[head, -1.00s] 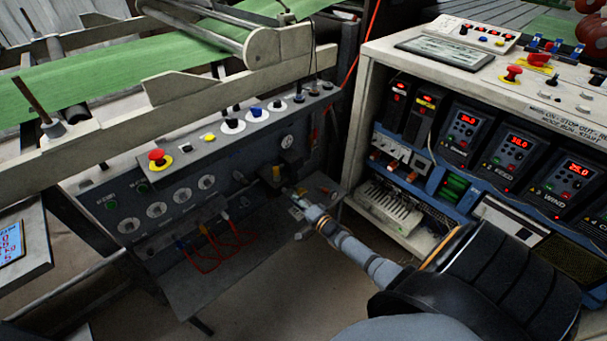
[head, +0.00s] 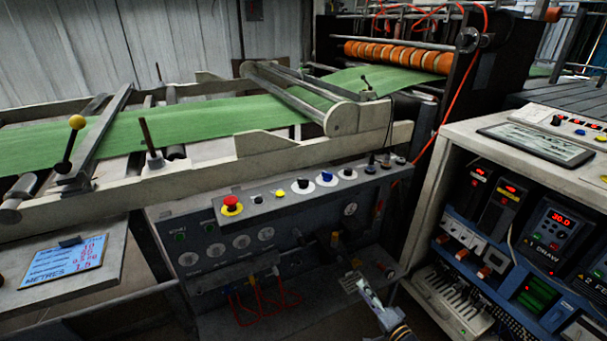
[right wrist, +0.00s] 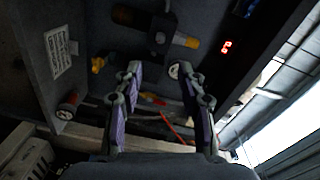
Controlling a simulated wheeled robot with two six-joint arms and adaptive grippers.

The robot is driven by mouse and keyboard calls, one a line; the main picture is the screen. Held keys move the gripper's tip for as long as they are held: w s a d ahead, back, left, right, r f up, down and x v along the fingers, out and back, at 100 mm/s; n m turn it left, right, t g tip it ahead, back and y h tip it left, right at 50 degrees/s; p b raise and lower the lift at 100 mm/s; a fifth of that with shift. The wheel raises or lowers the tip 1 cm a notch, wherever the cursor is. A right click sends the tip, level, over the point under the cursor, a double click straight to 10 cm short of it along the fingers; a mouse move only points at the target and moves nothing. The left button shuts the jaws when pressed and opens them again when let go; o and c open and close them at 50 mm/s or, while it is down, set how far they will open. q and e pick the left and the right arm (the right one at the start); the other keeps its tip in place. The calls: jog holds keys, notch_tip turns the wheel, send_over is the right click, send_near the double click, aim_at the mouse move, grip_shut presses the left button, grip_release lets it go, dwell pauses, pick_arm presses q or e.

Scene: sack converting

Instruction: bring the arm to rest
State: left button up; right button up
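My right gripper (head: 366,292) is at the lower middle of the head view, in front of the lower right part of the grey control panel (head: 262,215). Its forearm runs out of the bottom edge. In the right wrist view the two purple-padded fingers of the right gripper (right wrist: 165,95) stand apart with a clear gap and nothing held between them. Behind the gap are a dark recess, a small round white part (right wrist: 174,71) and thin red cable. My left gripper is in neither view.
A red stop button (head: 231,203) tops the panel. A green web (head: 200,119) runs over the machine frame above. A cabinet with lit drives (head: 552,232) stands close on the right. In the wrist view a yellow-ended cylinder (right wrist: 185,41) and yellow knob (right wrist: 97,65) lie beyond the fingers.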

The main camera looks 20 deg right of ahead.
jog(key=s+a+f+n+g+h, duration=0.1)
jog(key=s+a+f+n+g, duration=0.2)
jog(key=f, duration=0.5)
jog(key=s+a+f+n+g+h, duration=0.1)
jog(key=s+f+n+g, duration=0.2)
jog(key=s+f+g, duration=0.35)
jog(key=s+a+f+n+g, duration=0.65)
jog(key=s+f+n, duration=0.2)
jog(key=s, duration=0.45)
pick_arm(q)
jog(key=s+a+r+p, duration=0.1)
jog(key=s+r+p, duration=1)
jog(key=p, duration=1)
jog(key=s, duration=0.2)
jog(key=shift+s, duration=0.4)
pick_arm(e)
jog(key=s+r, duration=0.9)
jog(key=s, duration=0.5)
jog(key=shift+s+d+r, duration=0.25)
jog(key=shift+s+r, duration=0.05)
jog(key=shift+r, duration=0.1)
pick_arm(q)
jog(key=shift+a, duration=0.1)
